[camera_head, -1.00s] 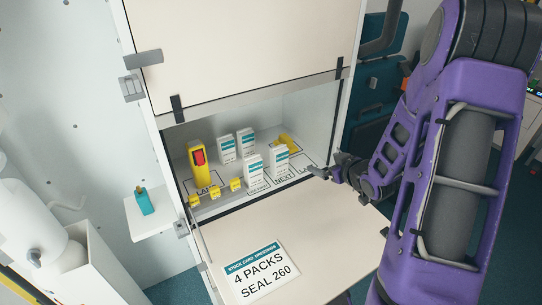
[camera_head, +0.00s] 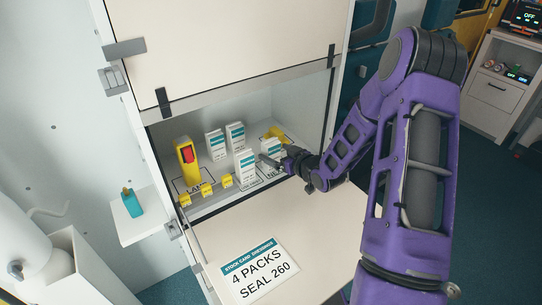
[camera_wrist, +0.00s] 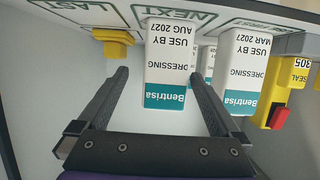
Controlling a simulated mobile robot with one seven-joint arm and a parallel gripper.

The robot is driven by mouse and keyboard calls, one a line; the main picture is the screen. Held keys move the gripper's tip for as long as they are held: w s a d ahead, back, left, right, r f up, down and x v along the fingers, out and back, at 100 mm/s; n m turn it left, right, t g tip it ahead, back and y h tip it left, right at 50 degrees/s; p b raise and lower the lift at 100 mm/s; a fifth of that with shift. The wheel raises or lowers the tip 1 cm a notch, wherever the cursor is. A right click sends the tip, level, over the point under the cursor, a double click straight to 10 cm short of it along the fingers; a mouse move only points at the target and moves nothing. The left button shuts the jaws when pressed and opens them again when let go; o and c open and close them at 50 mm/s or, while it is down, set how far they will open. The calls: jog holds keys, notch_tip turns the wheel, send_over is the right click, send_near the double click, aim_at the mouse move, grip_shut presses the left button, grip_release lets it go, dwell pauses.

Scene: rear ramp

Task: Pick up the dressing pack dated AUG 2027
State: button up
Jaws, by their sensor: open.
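The dressing pack marked USE BY AUG 2027 (camera_wrist: 166,62) is a white box with a teal Bentrisa band, upside down in the wrist view, at the NEXT marking. In the head view the same pack (camera_head: 271,146) is partly hidden by my gripper. My gripper (camera_wrist: 158,74) is open, with its fingers on either side of the pack in the picture; I see no finger closed on it. In the head view my gripper (camera_head: 272,162) reaches into the compartment from the right. A pack marked MAR 2027 (camera_wrist: 241,65) stands to the right in the wrist view.
Two more packs (camera_head: 216,145) (camera_head: 236,135) stand behind. A yellow device with a red part (camera_head: 187,165) stands at left, with yellow clips (camera_head: 207,189) along the front. A yellow piece (camera_wrist: 115,42) sits near LAST. A stock card (camera_head: 258,268) lies on the lowered flap (camera_head: 200,245).

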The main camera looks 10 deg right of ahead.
jog(key=shift+a+x, duration=0.15)
jog(key=shift+x, duration=1.25)
jog(key=shift+a+x, duration=0.2)
jog(key=shift+x, duration=1.15)
jog(key=shift+s, duration=0.15)
jog(key=shift+c, duration=0.3)
jog(key=c, duration=1.4)
